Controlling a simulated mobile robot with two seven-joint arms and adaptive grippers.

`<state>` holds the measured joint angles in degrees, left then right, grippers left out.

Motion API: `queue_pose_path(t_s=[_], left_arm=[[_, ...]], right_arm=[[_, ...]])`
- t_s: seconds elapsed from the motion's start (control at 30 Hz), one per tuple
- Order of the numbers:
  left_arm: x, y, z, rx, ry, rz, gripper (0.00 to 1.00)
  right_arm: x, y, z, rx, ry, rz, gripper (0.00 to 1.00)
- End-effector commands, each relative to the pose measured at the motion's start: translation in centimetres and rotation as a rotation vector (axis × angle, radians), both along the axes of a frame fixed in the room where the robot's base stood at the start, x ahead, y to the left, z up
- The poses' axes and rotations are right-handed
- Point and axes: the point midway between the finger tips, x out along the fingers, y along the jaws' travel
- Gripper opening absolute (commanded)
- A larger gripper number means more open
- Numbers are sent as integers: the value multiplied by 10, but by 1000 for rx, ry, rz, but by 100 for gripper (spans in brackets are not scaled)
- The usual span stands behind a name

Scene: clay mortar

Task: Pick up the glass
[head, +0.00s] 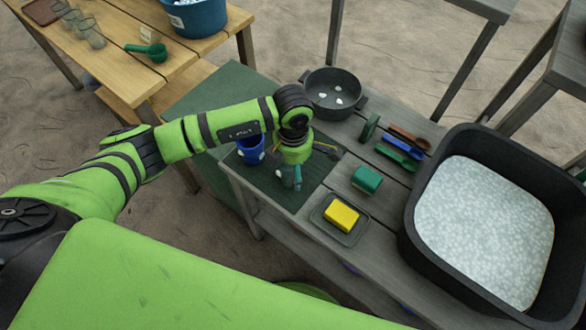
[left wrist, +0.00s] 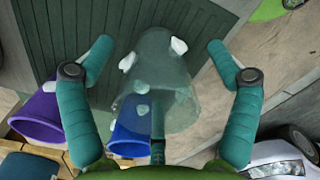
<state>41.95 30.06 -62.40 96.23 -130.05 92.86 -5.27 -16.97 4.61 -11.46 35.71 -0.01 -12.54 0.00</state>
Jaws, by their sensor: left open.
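In the left wrist view a clear, see-through glass (left wrist: 168,84) lies between the two teal fingers of my left gripper (left wrist: 159,46). The fingers are spread, with visible gaps on both sides of the glass. Small white pieces show in or around the glass; I cannot tell which. In the head view my left gripper (head: 288,178) points down over the dark green mat (head: 312,190), and it largely hides the glass there. My right gripper does not show.
A blue cup (head: 250,150) stands close by; the wrist view also shows a purple cup (left wrist: 36,120). A yellow sponge (head: 341,215) on a tray, a green block (head: 366,179), a dark pot (head: 332,92) and a large basin (head: 420,215) surround the mat. Other glasses (head: 95,38) stand on the wooden table.

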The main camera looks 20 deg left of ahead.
Motion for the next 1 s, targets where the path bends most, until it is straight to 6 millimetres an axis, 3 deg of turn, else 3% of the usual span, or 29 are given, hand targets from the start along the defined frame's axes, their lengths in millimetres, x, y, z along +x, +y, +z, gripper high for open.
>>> queue_pose_path(t_s=[0.07,0.23,0.27,0.67,0.87,0.97,1.0], left_arm=[[0,0,0,0,0,0,89],[0,0,0,-1,0,0,25],[0,0,0,-1,0,0,22],[0,-1,3,-3,-1,-1,22],[1,0,23,-1,-5,-1,22],[2,-1,43,-4,-8,-3,22],[-3,-12,46,-6,-5,-8,22]], right_arm=[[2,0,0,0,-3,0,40],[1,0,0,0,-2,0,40],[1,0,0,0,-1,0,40],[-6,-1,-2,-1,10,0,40],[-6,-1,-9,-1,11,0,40],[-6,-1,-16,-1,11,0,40],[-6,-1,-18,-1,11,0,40]])
